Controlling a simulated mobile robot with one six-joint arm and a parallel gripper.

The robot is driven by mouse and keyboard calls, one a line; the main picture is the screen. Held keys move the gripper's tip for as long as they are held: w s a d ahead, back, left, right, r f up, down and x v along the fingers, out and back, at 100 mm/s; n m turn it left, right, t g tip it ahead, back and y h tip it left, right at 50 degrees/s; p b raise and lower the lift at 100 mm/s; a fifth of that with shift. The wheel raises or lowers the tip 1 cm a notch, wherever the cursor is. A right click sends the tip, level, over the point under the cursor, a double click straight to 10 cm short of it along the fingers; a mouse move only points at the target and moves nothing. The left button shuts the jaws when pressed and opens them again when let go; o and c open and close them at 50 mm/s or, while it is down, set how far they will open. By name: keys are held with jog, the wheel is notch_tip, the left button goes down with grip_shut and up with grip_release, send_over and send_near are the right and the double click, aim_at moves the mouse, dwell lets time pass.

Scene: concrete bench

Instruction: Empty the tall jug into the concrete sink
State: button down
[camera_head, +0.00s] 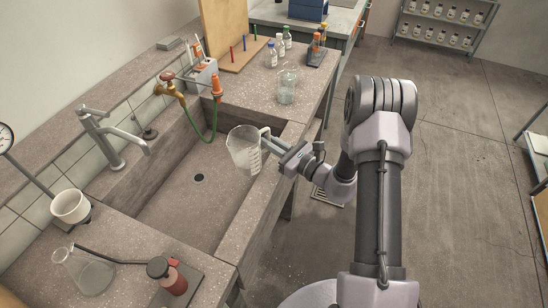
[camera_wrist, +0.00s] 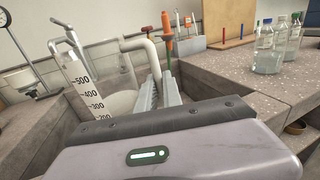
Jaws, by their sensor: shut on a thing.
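The tall jug (camera_head: 243,148) is clear, with a handle and a printed scale. It hangs over the right side of the concrete sink (camera_head: 180,205), near the front wall and above the sink floor. My gripper (camera_head: 274,145) is shut on the jug's handle (camera_wrist: 139,43), from the right. In the wrist view the jug (camera_wrist: 84,85) shows scale marks up to 500 and leans a little. Its lower part looks whitish; I cannot tell how much liquid is inside. No stream shows at its rim. The sink drain (camera_head: 199,179) is left of the jug.
A grey faucet (camera_head: 112,140) and a brass tap (camera_head: 172,88) with a green hose stand behind the sink. A beaker (camera_head: 287,86) and bottles (camera_head: 271,56) stand on the right bench.

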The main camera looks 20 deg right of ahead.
jog(key=w+f+b, duration=0.2)
jog(key=w, duration=0.5)
jog(key=w+f+b, duration=0.3)
jog(key=w, duration=0.4)
jog(key=r+n+p, duration=0.1)
jog(key=a+r+n+p, duration=0.1)
jog(key=r+p, duration=0.1)
jog(key=a+r+n+p, duration=0.1)
jog(key=shift+w+a+r+g+h, duration=0.15)
jog(key=shift+w+g+h, duration=0.15)
jog(key=shift+w, duration=0.05)
jog(key=shift+n, duration=0.3)
